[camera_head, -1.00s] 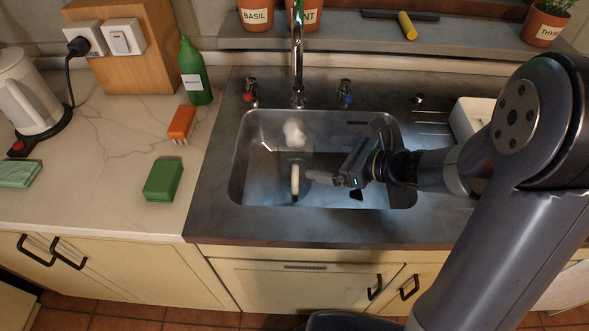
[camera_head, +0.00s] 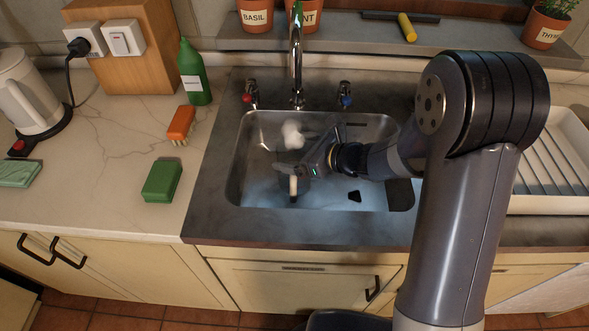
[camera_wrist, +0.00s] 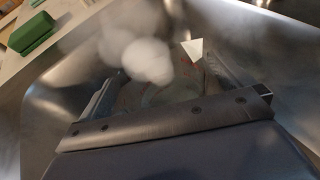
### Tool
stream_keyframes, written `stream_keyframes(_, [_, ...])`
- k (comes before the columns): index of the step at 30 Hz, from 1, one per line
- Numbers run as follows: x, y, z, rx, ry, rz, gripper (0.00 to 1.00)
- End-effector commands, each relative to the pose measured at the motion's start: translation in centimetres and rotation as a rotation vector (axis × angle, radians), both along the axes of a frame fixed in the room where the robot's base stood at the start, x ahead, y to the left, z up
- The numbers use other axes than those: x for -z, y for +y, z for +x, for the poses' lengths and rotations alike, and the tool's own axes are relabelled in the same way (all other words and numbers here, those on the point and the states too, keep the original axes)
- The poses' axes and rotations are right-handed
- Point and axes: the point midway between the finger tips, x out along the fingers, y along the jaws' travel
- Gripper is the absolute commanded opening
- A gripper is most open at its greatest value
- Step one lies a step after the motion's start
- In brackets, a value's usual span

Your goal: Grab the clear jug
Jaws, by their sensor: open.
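The clear jug is a faint see-through shape with red markings in the wrist view (camera_wrist: 172,88), inside the sink (camera_head: 240,185). Its outline is hard to make out, and in the head view my gripper partly covers its place. My gripper (camera_head: 292,172) is low in the sink. In the wrist view its open fingers (camera_wrist: 163,78) stand on either side of the jug. I cannot tell whether they touch it.
White foam-like puffs (camera_head: 292,135) show behind the jug. A cream upright piece (camera_head: 293,187) is just in front of my gripper. The sink walls and tap (camera_head: 297,60) are close. A green sponge (camera_head: 162,180), orange brush (camera_head: 181,124) and green bottle (camera_head: 194,75) stand left.

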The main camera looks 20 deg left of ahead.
Motion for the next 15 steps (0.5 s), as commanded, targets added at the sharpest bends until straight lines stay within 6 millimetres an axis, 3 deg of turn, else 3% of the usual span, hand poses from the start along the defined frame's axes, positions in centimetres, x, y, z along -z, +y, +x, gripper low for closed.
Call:
stream_keyframes(8, [0.16,0.40,0.11,0.000,-0.001,0.000,1.00])
stream_keyframes(15, [0.15,0.37,0.10,0.000,0.000,0.000,0.81])
